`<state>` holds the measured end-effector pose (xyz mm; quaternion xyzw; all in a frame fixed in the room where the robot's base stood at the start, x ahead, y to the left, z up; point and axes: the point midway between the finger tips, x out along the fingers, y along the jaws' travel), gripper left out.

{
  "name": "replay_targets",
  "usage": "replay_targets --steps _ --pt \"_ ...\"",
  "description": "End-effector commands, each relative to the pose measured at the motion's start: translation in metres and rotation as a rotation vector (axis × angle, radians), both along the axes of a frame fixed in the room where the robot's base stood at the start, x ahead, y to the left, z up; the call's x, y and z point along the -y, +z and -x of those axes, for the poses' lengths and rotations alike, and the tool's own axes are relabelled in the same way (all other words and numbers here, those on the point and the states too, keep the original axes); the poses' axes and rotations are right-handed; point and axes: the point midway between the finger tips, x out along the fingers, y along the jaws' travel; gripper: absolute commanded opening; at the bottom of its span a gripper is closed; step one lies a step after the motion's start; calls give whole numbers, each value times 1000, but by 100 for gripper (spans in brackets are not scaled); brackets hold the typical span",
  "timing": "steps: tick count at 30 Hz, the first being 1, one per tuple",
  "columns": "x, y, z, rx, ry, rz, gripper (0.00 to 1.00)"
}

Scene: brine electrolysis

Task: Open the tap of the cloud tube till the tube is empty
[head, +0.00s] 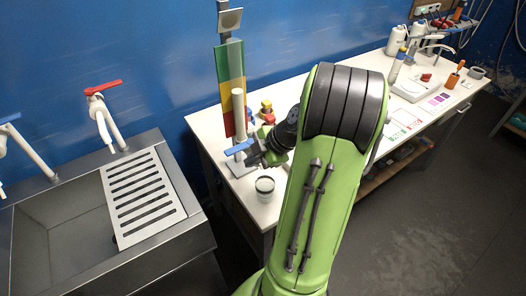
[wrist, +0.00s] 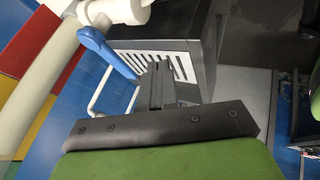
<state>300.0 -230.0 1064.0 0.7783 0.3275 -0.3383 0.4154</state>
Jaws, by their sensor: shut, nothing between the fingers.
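The cloud tube (head: 238,110) stands upright at the left end of the bench, before a green, yellow and red board. Its pale body also shows at the left of the wrist view (wrist: 38,75). The blue tap handle (head: 238,148) sticks out sideways low on the tube; in the wrist view the blue handle (wrist: 105,48) slants toward my fingers. My gripper (head: 254,156) is shut and empty, close beside the handle; in the wrist view its fingertips (wrist: 165,68) are just right of the handle's end. I cannot tell whether they touch. The liquid level in the tube is not clear.
A small glass with a dark rim (head: 265,187) stands on the bench below the tap. Small red and yellow pieces (head: 266,107) lie behind my gripper. A steel sink (head: 60,225) with a slotted drainboard (head: 145,198) and a red-handled tap (head: 103,88) is at the left.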

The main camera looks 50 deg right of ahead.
Motion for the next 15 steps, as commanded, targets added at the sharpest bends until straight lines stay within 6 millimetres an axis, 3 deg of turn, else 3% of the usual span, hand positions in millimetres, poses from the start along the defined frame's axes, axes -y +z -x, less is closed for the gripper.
replay_targets --steps 6,15 --pt "8 -1 -33 0 2 0 0" --pt "11 -2 -40 -1 -1 0 0"
